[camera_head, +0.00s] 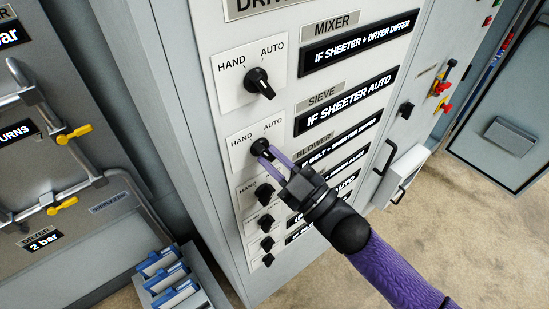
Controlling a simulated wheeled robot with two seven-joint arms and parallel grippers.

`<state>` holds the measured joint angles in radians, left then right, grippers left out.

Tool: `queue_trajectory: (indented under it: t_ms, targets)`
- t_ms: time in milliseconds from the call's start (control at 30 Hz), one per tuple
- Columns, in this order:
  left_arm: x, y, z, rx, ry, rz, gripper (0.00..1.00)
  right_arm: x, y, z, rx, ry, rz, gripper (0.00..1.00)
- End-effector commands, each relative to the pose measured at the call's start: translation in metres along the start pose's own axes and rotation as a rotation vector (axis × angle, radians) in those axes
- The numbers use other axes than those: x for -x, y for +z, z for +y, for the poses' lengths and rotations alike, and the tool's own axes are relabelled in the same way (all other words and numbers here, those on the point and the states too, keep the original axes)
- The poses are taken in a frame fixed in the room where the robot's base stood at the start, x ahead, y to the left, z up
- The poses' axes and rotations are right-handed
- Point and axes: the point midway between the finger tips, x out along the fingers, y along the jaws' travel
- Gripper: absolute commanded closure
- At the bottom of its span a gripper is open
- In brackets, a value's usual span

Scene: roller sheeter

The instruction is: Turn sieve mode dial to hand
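The sieve mode dial (261,146) is a black knob on a white plate marked HAND at left and AUTO at right, beside the SIEVE label. My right gripper (267,156) comes in from the lower right, its two purple fingers reaching the dial's lower side. The fingers are a little apart, with the tips at or very near the knob. They partly hide it, so I cannot tell whether they clamp it or which way it points. My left gripper is not in view.
The mixer dial (260,84) is just above, and several more dials, including the blower dial (264,192), are close below. A black handle (385,158) and a white box (403,172) stick out at right. Yellow-handled valves (74,133) stand at left.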

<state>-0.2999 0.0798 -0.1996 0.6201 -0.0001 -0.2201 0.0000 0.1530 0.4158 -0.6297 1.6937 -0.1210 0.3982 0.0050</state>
Motion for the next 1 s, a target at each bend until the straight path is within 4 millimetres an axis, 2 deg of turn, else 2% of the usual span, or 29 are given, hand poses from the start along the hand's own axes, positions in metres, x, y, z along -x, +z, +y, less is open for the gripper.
queue_trajectory:
  t_ms: [33,167,433,533,800,900,1000]
  targets:
    - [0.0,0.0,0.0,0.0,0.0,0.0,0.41,0.0,0.001,0.0,0.002,-0.001,-0.003,0.73]
    - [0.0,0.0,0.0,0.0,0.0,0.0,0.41,0.0,0.001,0.0,0.001,-0.001,-0.002,0.46]
    - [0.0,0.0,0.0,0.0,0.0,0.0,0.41,0.001,0.0,0.0,0.0,0.0,-0.001,0.46]
    - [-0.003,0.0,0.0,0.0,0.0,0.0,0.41,0.009,0.002,-0.001,-0.001,0.0,-0.002,0.46]
    - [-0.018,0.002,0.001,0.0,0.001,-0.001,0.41,0.072,0.003,-0.002,0.0,-0.002,-0.005,0.46]
    - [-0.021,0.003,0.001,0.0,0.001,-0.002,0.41,0.089,0.003,-0.002,0.0,-0.001,-0.004,0.46]
    - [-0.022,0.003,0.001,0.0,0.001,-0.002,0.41,0.098,0.002,-0.001,0.0,-0.001,-0.003,0.46]
